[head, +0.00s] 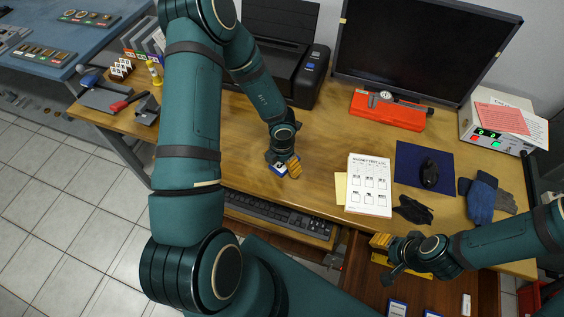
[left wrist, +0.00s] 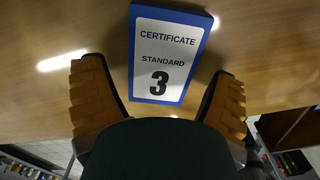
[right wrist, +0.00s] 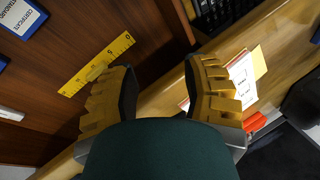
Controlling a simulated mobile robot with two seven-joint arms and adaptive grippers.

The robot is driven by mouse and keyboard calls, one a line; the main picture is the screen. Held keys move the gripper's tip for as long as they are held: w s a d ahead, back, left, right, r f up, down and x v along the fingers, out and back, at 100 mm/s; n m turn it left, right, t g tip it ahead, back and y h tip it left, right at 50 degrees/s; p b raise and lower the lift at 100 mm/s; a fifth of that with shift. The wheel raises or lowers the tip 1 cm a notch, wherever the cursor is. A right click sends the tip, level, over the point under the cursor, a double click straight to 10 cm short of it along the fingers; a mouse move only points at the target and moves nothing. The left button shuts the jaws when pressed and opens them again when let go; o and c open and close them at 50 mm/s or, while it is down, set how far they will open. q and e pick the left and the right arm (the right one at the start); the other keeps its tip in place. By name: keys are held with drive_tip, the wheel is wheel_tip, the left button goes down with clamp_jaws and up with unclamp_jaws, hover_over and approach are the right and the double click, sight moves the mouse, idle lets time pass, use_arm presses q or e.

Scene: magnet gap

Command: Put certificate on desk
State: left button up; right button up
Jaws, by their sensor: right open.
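The certificate (left wrist: 168,55), a blue-framed white card reading "CERTIFICATE STANDARD 3", lies on the wooden desk (head: 240,140). In the head view the certificate (head: 279,168) is partly hidden by my left gripper (head: 286,165). In the left wrist view my left gripper (left wrist: 158,95) has its fingers wide apart, with gaps between them and the card. My right gripper (head: 385,247) is open and empty at the desk's front edge, over the open drawer (head: 360,290). In the right wrist view another certificate card (right wrist: 18,15) lies in that drawer.
A yellow ruler (right wrist: 97,65) is in the drawer. A keyboard (head: 275,213) sits below the desk's front edge. A paper log (head: 369,185), a mouse (head: 429,173) on a blue pad, gloves (head: 483,197) and a red caliper case (head: 388,110) occupy the right side. Bare wood surrounds the left gripper.

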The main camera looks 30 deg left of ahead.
sight(282, 164)
use_arm(q)
wheel_tip(282, 164, up, 12)
drive_tip(key=p, duration=0.5)
drive_tip(key=s+d+f+m+t, duration=0.1)
drive_tip(key=d+m, duration=0.3)
drive_tip(key=m, duration=0.4)
drive_tip(key=s+d+f+m+t+h, duration=0.1)
drive_tip(key=d+m, duration=0.3)
drive_tip(key=m, duration=0.4)
drive_tip(key=s+d+f+m+t, duration=0.1)
drive_tip(key=d+m, duration=0.3)
drive_tip(key=m, duration=0.4)
drive_tip(key=shift+f+h, duration=0.3)
drive_tip(key=shift+f, duration=0.55)
drive_tip(key=s+d+m, duration=0.1)
drive_tip(key=m, duration=0.1)
drive_tip(key=s+d+m+h, duration=0.1)
drive_tip(key=s+d+m, duration=0.1)
drive_tip(key=m, duration=0.1)
drive_tip(key=s+d+m+h, duration=0.1)
drive_tip(key=d+m, duration=0.1)
drive_tip(key=m, duration=0.1)
drive_tip(key=shift+s+d+f+g, duration=0.15)
drive_tip(key=shift+d+g, duration=0.05)
drive_tip(key=shift+g, duration=0.2)
